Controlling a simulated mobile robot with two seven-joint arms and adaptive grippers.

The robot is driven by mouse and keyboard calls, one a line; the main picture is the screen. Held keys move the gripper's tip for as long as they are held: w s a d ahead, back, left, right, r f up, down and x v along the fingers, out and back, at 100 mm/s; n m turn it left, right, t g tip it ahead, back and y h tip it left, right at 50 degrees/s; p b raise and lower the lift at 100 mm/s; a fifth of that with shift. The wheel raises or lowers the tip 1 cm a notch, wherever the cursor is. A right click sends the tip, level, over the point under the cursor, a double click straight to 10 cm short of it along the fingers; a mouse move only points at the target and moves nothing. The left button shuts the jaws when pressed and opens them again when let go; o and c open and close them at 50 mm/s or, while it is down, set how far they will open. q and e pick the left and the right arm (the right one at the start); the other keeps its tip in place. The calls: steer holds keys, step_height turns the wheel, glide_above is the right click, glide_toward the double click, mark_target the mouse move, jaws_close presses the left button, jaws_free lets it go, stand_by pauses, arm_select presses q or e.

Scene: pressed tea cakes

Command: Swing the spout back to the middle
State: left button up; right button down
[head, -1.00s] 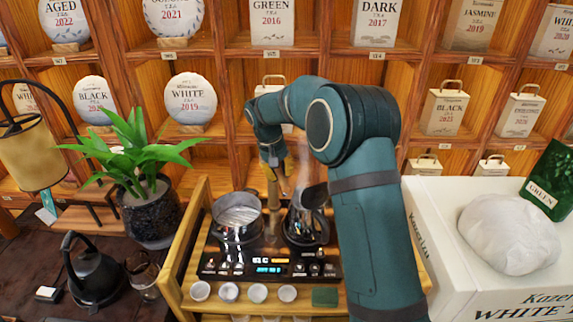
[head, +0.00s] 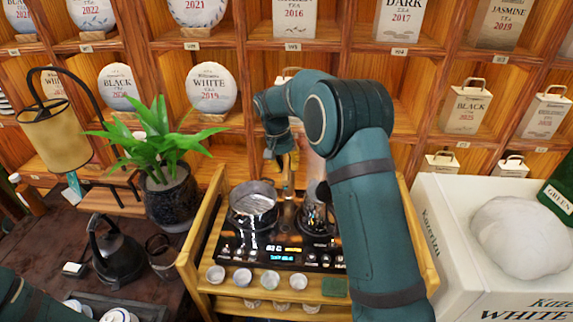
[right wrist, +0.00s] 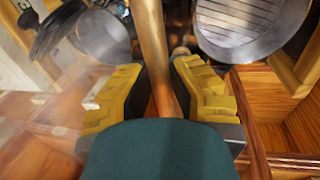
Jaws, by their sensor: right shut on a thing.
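The spout (head: 289,178) is a slim, copper-coloured tube standing at the back of the black tea stove (head: 272,252). In the head view it is between the steel pot (head: 254,201) on the left and the dark kettle (head: 317,218) on the right. My right gripper (head: 279,148) is at the spout's upper part, partly hidden by its own arm. In the right wrist view the yellow-padded fingers of my right gripper (right wrist: 160,86) are shut on the spout (right wrist: 150,35), one on each side. My left gripper is not in view.
The stove stands on a wooden cart (head: 203,240) with several small cups in front. A potted plant (head: 172,195) and a black kettle (head: 117,255) are to the left. A white box (head: 450,240) is close on the right. Shelves of tea cakes rise behind.

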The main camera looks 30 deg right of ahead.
steer(key=c, duration=0.9)
jaws_free()
steer(key=shift+f, duration=0.2)
steer(key=shift+o, duration=0.2)
steer(key=shift+r, duration=0.1)
step_height(320, 180, up, 12)
steer(key=w+a, duration=0.1)
steer(key=a, duration=0.1)
steer(key=shift+w, duration=0.15)
steer(key=shift+f, duration=0.2)
